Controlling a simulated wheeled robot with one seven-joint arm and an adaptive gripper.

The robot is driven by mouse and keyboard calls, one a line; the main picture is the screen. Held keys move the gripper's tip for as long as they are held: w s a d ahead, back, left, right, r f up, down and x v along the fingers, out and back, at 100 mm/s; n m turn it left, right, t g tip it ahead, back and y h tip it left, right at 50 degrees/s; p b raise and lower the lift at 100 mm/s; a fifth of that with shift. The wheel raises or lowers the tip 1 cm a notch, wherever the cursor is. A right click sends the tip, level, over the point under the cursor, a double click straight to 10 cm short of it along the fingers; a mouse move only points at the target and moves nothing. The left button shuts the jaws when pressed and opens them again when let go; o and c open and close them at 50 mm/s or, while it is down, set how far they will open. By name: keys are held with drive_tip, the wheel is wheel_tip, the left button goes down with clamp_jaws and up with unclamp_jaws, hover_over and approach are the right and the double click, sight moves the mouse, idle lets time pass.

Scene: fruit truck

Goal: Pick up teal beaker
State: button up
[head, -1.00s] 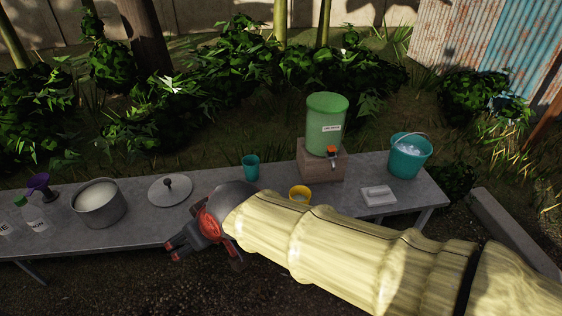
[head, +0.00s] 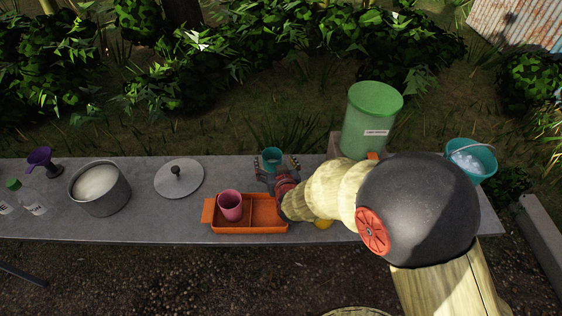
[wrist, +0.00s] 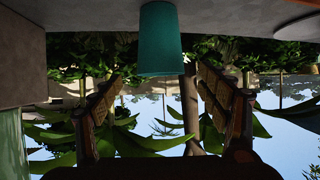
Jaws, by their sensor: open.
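The teal beaker (head: 271,159) stands upright near the back edge of the grey table. My gripper (head: 276,167) is open, with its fingers spread on the left and right of the beaker in the head view. In the wrist view, which is upside down, the beaker (wrist: 160,40) appears at top centre, beyond and between the two open fingers (wrist: 160,105). I see no finger touching it.
An orange tray (head: 268,226) with a pink cup (head: 231,205) sits in front of my gripper. A pot lid (head: 180,178) and a pot (head: 100,187) are to the left. A green dispenser (head: 369,118) and a teal bucket (head: 470,160) are to the right. A yellow cup (head: 324,224) is partly hidden by my arm.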

sight(270, 151)
drive_tip(key=b+x, duration=0.2)
drive_tip(key=x, duration=0.3)
drive_tip(key=shift+w+a, duration=0.1)
drive_tip(key=shift+w, duration=0.35)
drive_tip(key=shift+c, duration=1.3)
drive_tip(key=c, duration=1)
drive_tip(key=shift+c, duration=0.4)
drive_tip(key=shift+r, duration=0.25)
